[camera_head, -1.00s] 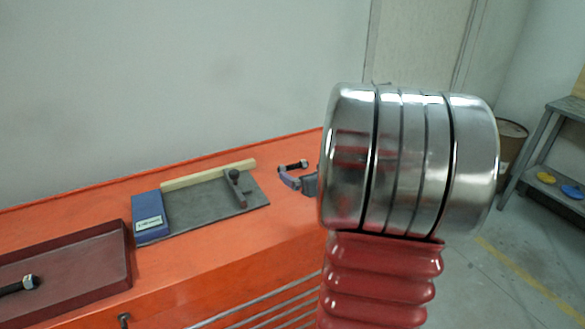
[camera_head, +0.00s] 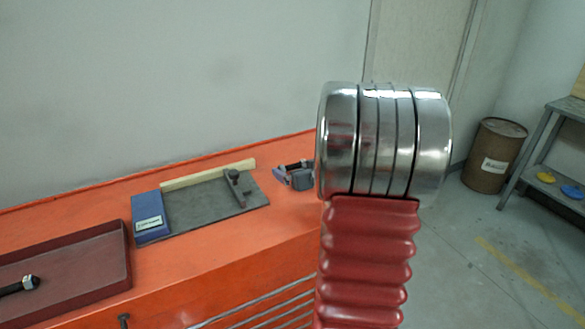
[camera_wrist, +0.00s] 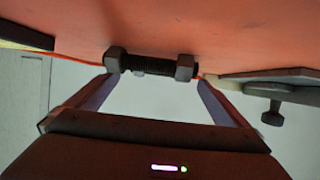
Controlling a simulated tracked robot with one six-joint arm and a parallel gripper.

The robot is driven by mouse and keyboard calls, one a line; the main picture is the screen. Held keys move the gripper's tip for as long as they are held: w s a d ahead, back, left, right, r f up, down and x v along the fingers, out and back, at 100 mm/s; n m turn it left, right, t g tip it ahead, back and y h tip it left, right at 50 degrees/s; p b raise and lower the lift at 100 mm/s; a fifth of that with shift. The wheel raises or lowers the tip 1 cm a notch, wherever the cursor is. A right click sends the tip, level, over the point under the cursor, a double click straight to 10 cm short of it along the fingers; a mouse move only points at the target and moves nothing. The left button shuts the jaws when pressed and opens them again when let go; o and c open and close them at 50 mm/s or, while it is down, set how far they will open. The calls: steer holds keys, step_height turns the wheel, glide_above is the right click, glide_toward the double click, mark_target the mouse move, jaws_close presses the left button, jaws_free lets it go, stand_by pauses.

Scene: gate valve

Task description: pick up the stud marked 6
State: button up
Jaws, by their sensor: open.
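A dark threaded stud with a nut at each end (camera_wrist: 150,67) lies on the orange bench top; it also shows in the head view (camera_head: 297,165). No number on it is legible. My gripper (camera_wrist: 157,80) is open in the wrist view, its two fingers spread with the stud across the gap at their tips. Each nut is close to one fingertip; I cannot tell whether they touch. In the head view my gripper (camera_head: 293,178) is at the stud, partly hidden by my arm. Another dark stud (camera_head: 20,287) lies in the red tray (camera_head: 100,247) at the left.
A grey plate (camera_head: 200,214) with a dark T-shaped piece (camera_head: 235,187), a wooden strip (camera_head: 207,174) and a blue box (camera_head: 149,217) lies left of my gripper. The wall stands behind the bench. A brown drum (camera_head: 493,155) and a shelf (camera_head: 550,170) stand at the right.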

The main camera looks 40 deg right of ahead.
mark_target(293, 165)
steer(key=shift+x, duration=1.55)
steer(key=shift+c, duration=0.5)
steer(key=shift+r, duration=0.1)
steer(key=c, duration=1.2)
